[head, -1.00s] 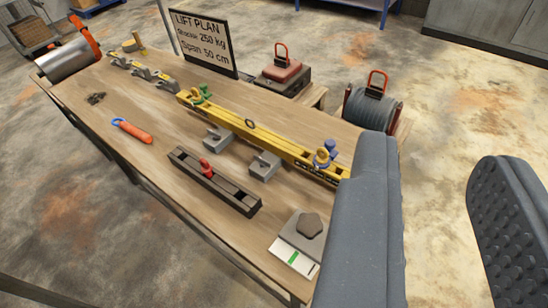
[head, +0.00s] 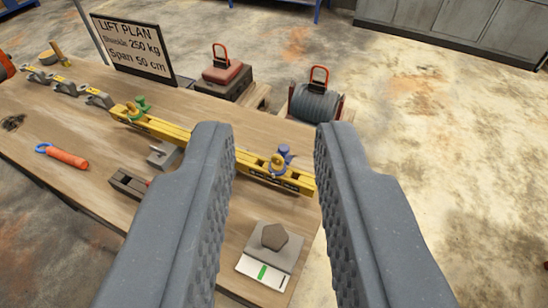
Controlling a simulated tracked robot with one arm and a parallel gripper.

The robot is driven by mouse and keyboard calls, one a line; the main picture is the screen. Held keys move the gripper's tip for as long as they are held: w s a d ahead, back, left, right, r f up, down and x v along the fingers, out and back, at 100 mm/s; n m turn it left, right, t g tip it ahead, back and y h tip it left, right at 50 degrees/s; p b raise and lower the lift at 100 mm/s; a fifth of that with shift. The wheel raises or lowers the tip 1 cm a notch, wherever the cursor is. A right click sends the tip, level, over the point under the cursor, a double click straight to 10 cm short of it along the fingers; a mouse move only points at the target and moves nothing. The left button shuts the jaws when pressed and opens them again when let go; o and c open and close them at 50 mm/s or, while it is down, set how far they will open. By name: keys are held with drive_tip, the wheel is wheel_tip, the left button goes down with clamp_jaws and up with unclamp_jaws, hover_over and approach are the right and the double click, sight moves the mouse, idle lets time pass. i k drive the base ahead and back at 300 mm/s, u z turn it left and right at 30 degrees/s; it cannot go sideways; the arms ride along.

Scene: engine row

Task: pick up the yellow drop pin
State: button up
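My gripper (head: 275,140) is open and empty, its two dark grey fingers spread above the table in the head view. Between the fingers, farther off, the right end of the yellow beam (head: 168,127) shows, with a blue shackle (head: 285,152) and a small yellow part (head: 277,167) at it. Another small yellow part (head: 131,109) is by the green shackle (head: 142,103) near the beam's left end. Which of these is the yellow drop pin I cannot tell. The left finger hides the beam's middle.
A scale-like plate with a brown block (head: 274,237) lies near the table's front right edge. A dark slotted holder (head: 128,183) is partly hidden by the left finger. An orange tool (head: 67,158) lies left. A sign (head: 132,46) and red-handled weights (head: 316,98) stand behind.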

sight(276, 166)
drive_tip(key=i, duration=0.85)
drive_tip(key=z, duration=0.1)
